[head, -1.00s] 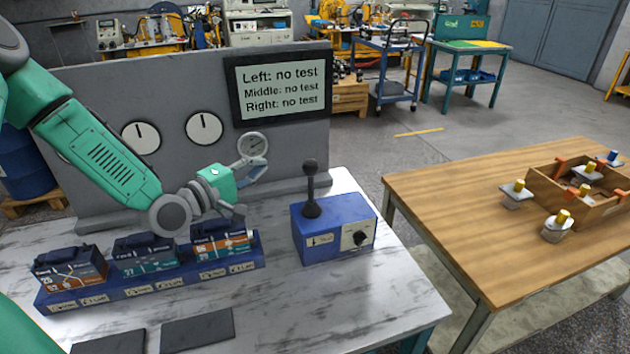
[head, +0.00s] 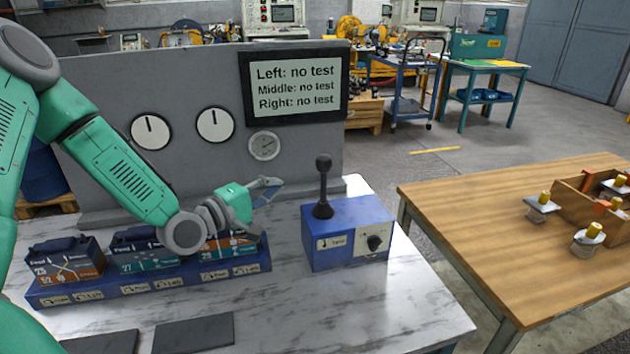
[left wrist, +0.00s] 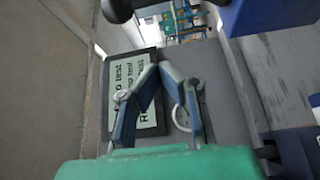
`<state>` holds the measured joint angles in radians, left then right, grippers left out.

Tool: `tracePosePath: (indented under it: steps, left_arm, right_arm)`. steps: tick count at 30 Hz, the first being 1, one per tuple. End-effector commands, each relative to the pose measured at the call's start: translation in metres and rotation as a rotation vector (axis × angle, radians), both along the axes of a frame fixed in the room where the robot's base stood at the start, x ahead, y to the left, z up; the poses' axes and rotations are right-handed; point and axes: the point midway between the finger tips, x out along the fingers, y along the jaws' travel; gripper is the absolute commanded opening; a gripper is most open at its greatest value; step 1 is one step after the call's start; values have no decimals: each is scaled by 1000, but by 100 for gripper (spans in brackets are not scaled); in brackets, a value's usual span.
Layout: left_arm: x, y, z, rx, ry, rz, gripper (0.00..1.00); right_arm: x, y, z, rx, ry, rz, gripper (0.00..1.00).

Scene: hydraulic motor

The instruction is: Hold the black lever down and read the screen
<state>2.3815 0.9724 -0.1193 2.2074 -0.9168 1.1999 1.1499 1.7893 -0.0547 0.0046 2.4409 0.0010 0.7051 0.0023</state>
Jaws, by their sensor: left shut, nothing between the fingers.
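The black lever (head: 323,187) stands upright on a blue box (head: 318,262) on the marbled bench. My left gripper (head: 272,184) is shut and empty, to the left of the lever and apart from it. In the left wrist view its fingertips (left wrist: 162,68) meet, and a dark knob (left wrist: 117,10), which looks like the lever's, shows at the top edge near the blue box (left wrist: 272,14). The screen (head: 293,86) reads "Left: no test, Middle: no test, Right: no test". It shows sideways, partly behind the fingers, in the left wrist view (left wrist: 119,75). My right gripper is out of view.
A blue rack (head: 150,288) with three labelled blocks stands below my left arm. A grey panel (head: 100,90) with round dials rises behind. A wooden table (head: 470,220) with a wooden crate (head: 572,204) is at the right. Bench space in front of the blue box is clear.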

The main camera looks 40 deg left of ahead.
Motion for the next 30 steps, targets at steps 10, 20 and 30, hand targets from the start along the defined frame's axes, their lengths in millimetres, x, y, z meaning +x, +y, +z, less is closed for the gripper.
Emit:
tracePosePath:
  steps: [10,20,30]
  left_arm:
    - [27,-6,-1,3,0,-3,0]
    - [97,-19,0,6,0,-2,0]
    - [80,-50,0,-2,0,-1,0]
  right_arm:
    - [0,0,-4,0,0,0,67]
    - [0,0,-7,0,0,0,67]
    - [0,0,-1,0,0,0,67]
